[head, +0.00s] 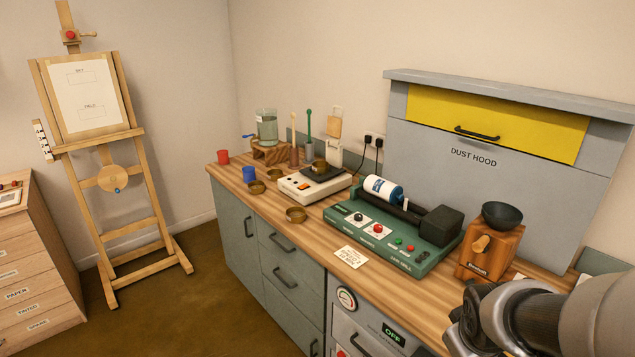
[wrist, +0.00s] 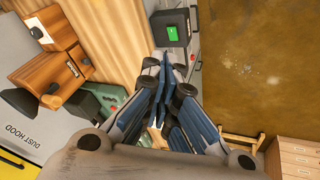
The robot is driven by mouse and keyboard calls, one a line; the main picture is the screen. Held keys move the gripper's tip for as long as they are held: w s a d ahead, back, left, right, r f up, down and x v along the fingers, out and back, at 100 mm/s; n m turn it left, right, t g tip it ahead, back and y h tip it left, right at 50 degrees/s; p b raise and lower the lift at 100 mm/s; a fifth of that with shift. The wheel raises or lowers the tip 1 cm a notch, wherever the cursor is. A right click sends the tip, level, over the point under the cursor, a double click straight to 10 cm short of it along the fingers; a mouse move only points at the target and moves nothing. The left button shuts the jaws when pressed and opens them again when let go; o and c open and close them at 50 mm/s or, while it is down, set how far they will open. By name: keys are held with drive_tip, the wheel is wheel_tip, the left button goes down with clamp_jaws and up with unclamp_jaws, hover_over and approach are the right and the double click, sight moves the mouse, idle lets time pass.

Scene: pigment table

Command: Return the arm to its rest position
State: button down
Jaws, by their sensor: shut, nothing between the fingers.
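My gripper (wrist: 166,72) shows in the wrist view with its blue-padded fingers drawn together and nothing between them. It hangs clear in the air beside the front edge of the wooden worktop (wrist: 122,22). In the head view my arm enters at the lower right, in front of the worktop's near end, and I cannot make out the fingertips there.
The worktop (head: 322,222) carries a green ball mill (head: 425,252), a wooden grinder (head: 490,248), a white scale (head: 300,189) and small brass bowls. The dust hood (head: 430,155) stands behind. Open floor (head: 200,300) lies between the cabinet and the easel (head: 100,148).

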drive_tip(key=s+a+r+m+y, duration=0.2)
drive_tip(key=s+a+r+m, duration=0.1)
drive_tip(key=s+a+r, duration=0.6)
drive_tip(key=s+a, duration=0.3)
drive_tip(key=s, duration=0.2)
drive_tip(key=shift+s+r, duration=0.2)
drive_tip(key=shift+s, duration=0.05)
drive_tip(key=c, duration=2.3)
unclamp_jaws()
drive_tip(key=shift+w+a, duration=0.1)
